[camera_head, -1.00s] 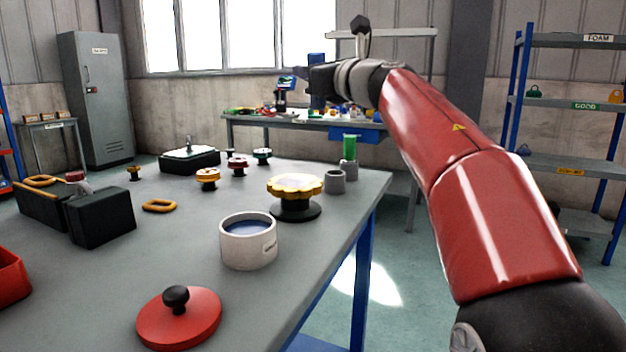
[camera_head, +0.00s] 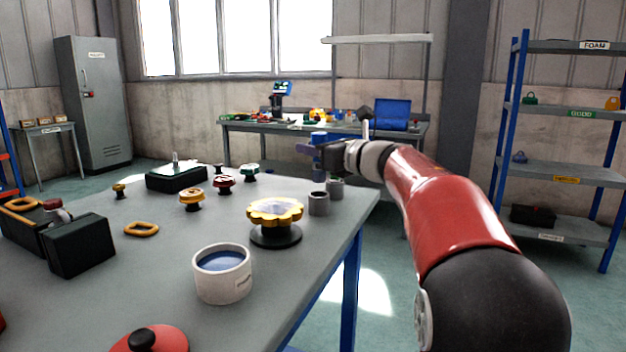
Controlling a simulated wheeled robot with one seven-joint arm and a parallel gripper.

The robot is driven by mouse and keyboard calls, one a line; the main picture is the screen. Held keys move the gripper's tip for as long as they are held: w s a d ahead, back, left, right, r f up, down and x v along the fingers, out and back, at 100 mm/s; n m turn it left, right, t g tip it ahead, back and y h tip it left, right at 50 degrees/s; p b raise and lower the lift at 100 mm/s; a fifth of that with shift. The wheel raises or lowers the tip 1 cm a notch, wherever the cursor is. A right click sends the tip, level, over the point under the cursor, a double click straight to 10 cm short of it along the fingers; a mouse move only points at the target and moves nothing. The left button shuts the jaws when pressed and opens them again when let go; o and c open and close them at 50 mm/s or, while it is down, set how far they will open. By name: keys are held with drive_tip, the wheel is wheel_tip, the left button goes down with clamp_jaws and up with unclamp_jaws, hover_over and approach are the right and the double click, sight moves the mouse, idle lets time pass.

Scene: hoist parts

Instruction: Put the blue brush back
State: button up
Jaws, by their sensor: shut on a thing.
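My gripper (camera_head: 312,150) is shut on the blue brush (camera_head: 319,138) and holds it in the air above the far right corner of the grey table (camera_head: 180,265). Nothing shows sticking out of the nearer cup. The space above the farther cup is partly covered by my gripper.
A yellow scalloped knob on a black base (camera_head: 275,238) stands just left of the cups. A white pot with blue contents (camera_head: 222,288) is nearer. Small knobs (camera_head: 223,184) and a black block (camera_head: 177,178) lie farther left. A cluttered workbench (camera_head: 240,127) stands behind.

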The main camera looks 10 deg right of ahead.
sight(323, 181)
drive_tip(key=shift+f+b, duration=0.3)
drive_tip(key=shift+f, duration=3.05)
drive_tip(key=shift+f+b, duration=0.25)
drive_tip(key=shift+b, duration=0.1)
drive_tip(key=o, duration=1)
drive_tip(key=shift+r, duration=0.1)
